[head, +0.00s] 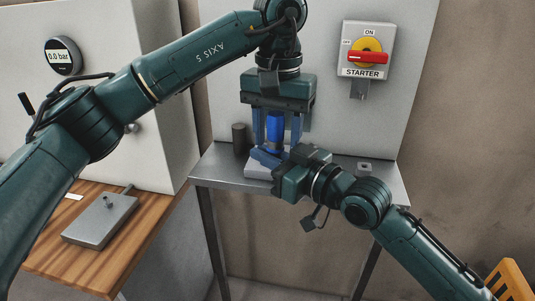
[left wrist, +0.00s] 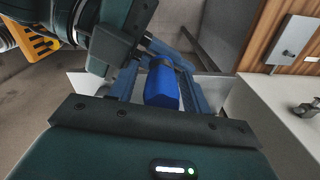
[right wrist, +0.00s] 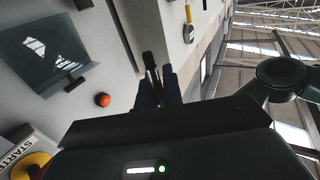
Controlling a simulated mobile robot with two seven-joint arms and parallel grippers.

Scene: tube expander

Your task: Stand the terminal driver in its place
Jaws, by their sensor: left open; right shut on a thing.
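The terminal driver, a blue-handled tool (head: 275,130), stands upright over the small metal table; its handle also shows in the left wrist view (left wrist: 162,88). My left gripper (head: 275,142) points straight down with its two fingers apart, one on each side of the handle. My right gripper (head: 265,156) reaches in low from the right, its fingers at the lower end of the driver and shut on it. In the right wrist view these fingers (right wrist: 158,85) are nearly together. The driver's lower tip is hidden by the right gripper.
A pale block (head: 258,170) sits on the metal table (head: 222,172) under the grippers. A dark cylinder (head: 239,138) stands at the back left. A small grey piece (head: 364,167) is at the right. The starter switch (head: 367,50) is on the panel behind. A wooden bench (head: 65,260) is at left.

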